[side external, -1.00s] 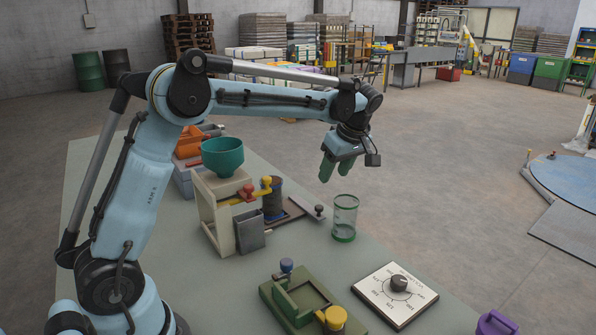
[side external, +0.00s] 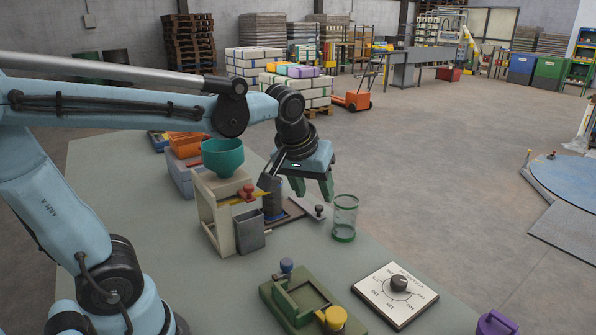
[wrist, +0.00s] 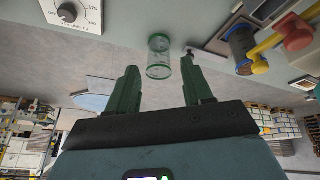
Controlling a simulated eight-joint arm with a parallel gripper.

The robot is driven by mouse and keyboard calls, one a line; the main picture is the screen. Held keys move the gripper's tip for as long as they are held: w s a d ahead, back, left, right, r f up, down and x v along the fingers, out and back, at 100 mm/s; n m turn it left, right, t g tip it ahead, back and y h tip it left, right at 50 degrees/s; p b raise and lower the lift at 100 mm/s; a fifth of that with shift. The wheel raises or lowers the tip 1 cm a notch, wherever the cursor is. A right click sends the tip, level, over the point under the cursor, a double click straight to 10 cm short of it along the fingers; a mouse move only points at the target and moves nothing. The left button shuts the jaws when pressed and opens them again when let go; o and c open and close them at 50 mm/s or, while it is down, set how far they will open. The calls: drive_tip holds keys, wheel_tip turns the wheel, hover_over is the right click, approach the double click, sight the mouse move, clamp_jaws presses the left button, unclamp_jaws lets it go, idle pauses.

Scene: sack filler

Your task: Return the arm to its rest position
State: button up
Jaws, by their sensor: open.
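My gripper (side external: 313,188) is open and empty, held in the air above the bench with its green fingers pointing down. In the side view it is just behind and left of the clear glass cylinder (side external: 345,215) with green rims, and right of the hopper stand. In the wrist view my gripper (wrist: 162,88) shows its two green fingers well apart with nothing between them. The glass cylinder (wrist: 159,55) appears beyond the fingertips, standing apart from them.
A teal funnel (side external: 223,157) sits on a cream stand (side external: 222,225) with a red knob and yellow lever. A green fixture (side external: 300,300), a dial plate (side external: 395,293) and a purple object (side external: 495,323) occupy the bench's front. Bare bench (side external: 160,220) lies left of the stand.

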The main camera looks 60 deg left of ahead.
drive_tip(key=s+d+f+m+t+h, duration=0.1)
drive_tip(key=s+d+f+m+t, duration=0.1)
drive_tip(key=s+m, duration=0.4)
drive_tip(key=shift+s+d+f+t+h, duration=0.35)
drive_tip(key=shift+d+f, duration=0.4)
drive_tip(key=shift+f, duration=0.3)
idle(0.5)
